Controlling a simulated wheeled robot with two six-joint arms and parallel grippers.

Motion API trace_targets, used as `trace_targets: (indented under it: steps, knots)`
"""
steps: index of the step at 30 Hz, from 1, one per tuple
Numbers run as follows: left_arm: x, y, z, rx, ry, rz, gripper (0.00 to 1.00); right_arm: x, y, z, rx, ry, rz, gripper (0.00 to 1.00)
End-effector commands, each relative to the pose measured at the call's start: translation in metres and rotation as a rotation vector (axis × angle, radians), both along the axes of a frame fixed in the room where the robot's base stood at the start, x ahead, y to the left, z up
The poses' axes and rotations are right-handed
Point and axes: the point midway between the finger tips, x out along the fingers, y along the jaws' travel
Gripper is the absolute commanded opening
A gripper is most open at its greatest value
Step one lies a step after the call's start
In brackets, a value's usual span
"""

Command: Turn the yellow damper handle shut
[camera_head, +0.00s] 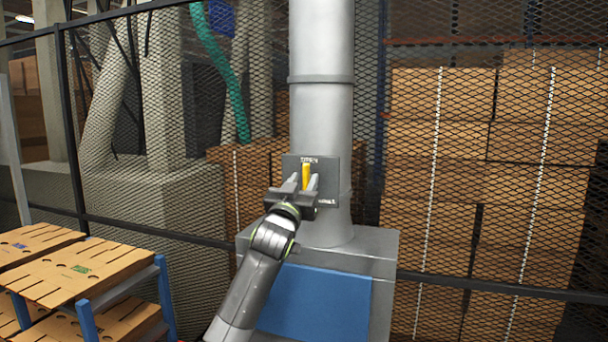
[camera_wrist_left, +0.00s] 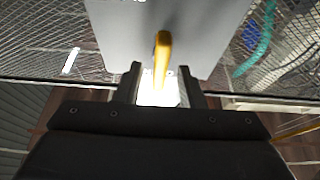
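The yellow damper handle (camera_head: 306,172) stands upright on a dark grey plate (camera_head: 330,175) on the front of a grey duct pipe. The plate has white lettering above and below the handle, partly hidden by my gripper. My left gripper (camera_head: 303,183) is in front of the handle, fingers pointing at the plate. In the left wrist view the handle (camera_wrist_left: 162,50) lies between the two spread fingertips of this gripper (camera_wrist_left: 159,72), with a gap visible on both sides. The left gripper is open and holds nothing. My right gripper is not in view.
The duct pipe (camera_head: 321,115) rises from a grey cabinet (camera_head: 385,247) with a blue front panel (camera_head: 318,302). A mesh fence (camera_head: 455,160) stands behind, with stacked boxes beyond. Cardboard blanks (camera_head: 80,267) lie on a blue-framed rack (camera_head: 87,320) at the lower left.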

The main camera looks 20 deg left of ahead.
Motion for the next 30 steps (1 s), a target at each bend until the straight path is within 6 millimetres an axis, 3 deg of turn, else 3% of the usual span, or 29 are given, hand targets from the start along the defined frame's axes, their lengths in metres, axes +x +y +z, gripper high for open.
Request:
trace_targets:
  steps: [14, 22, 30]
  knots:
    - [0.0083, -0.0005, 0.0031, 0.001, 0.0, 0.0, 0.35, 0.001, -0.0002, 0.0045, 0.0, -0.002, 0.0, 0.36]
    - [0.0082, -0.0005, 0.0032, 0.001, 0.0, 0.0, 0.0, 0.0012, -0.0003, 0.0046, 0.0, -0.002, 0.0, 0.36]
    - [0.0082, -0.0003, 0.0035, 0.016, 0.0, 0.0, 0.0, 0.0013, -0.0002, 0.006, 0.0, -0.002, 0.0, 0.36]
